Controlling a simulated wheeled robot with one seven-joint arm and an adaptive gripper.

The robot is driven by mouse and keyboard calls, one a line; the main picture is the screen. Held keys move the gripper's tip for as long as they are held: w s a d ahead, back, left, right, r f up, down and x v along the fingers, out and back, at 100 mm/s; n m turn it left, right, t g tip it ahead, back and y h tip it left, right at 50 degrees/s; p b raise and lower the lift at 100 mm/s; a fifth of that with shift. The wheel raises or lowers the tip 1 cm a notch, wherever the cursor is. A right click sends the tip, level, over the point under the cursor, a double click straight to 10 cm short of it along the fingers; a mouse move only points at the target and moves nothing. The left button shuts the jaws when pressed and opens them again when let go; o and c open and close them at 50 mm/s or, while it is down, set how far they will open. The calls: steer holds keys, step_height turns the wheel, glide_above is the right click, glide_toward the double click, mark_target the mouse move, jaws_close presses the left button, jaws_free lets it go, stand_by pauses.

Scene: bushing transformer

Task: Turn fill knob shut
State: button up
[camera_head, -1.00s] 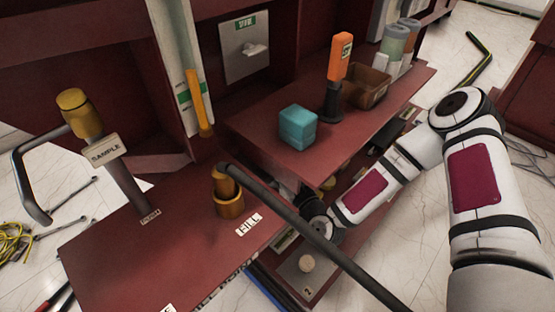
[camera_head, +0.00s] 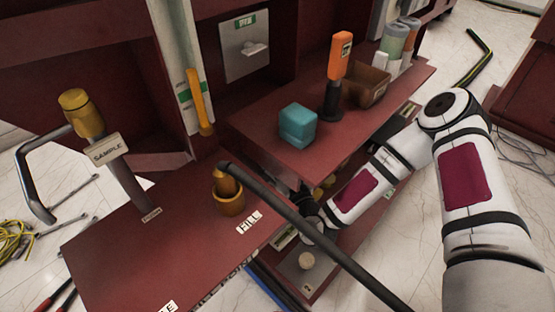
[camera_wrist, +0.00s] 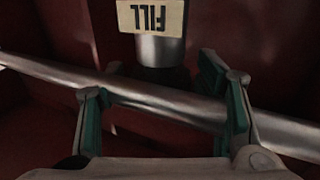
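A tag reading FILL (camera_wrist: 152,16), upside down in the wrist view, is on a grey metal stem (camera_wrist: 160,50). A long metal bar (camera_wrist: 165,101) crosses below the stem, sloping down to the right. I cannot tell whether this bar is the knob's handle. My gripper (camera_wrist: 168,88) is open, its green-padded fingers apart, one toward each side of the stem. The bar runs across both fingers; contact is unclear. Another FILL label (camera_head: 249,222) lies beside a brass fitting (camera_head: 228,196).
A dark rod (camera_head: 300,228) slants across the front of the head view. A SAMPLE post (camera_head: 122,180) with a bent handle (camera_head: 24,180) stands at left. The shelf (camera_head: 365,135) holds a teal block (camera_head: 298,125), an orange-handled tool (camera_head: 339,56) and a brown bin (camera_head: 368,85).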

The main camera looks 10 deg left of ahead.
steer(key=v, duration=1.2)
stand_by(0.4)
